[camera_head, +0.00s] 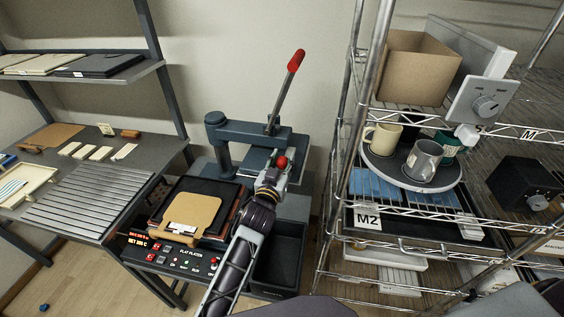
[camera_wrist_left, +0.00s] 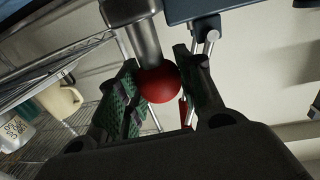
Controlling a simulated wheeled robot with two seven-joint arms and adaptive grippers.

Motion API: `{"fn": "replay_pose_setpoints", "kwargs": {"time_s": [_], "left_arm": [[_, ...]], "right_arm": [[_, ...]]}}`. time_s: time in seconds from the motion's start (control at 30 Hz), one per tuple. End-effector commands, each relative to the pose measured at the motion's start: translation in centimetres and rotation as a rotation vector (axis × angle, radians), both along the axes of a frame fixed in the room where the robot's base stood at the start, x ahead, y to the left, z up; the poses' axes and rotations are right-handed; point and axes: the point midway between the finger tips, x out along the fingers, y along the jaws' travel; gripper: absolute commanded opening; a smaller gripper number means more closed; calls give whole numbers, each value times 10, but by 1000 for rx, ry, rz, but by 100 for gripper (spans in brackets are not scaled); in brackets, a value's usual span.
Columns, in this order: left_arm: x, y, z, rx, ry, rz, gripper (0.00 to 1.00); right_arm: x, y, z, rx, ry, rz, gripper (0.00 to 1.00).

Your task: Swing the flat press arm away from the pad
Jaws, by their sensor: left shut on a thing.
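The flat press arm (camera_head: 248,131) is a dark blue-grey beam on a post at the back left of the press, with a long lever (camera_head: 284,92) ending in a red grip. Its head end is off to the right of the flat platen, over which no beam lies. A red ball knob (camera_head: 282,162) shows near the head; in the left wrist view the red ball (camera_wrist_left: 158,84) sits between the green-padded fingers. My left gripper (camera_head: 272,176) is shut on this knob. My right gripper is out of view.
A wire rack (camera_head: 345,130) stands close on the right, with mugs on a round tray (camera_head: 380,172) and a cardboard box (camera_head: 415,68). A slatted side table (camera_head: 95,200) is at the left. A dark open bin (camera_head: 279,255) is below the arm.

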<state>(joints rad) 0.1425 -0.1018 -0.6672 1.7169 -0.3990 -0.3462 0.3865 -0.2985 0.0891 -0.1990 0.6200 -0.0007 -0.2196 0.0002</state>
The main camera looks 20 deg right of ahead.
Motion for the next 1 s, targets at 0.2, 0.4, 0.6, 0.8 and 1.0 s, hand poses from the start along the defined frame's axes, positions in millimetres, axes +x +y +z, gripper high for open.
{"fn": "replay_pose_setpoints", "kwargs": {"time_s": [0.2,0.4,0.6,0.8,1.0], "left_arm": [[-1,-2,-1,-1,2,-4,0],[-1,-2,-1,-1,3,-4,42],[-1,-1,-1,0,1,-2,58],[0,0,-1,1,1,-1,58],[0,0,0,1,1,0,58]], "right_arm": [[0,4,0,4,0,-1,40],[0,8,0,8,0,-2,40],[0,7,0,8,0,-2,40],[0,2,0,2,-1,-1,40],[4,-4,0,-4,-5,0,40]]}}
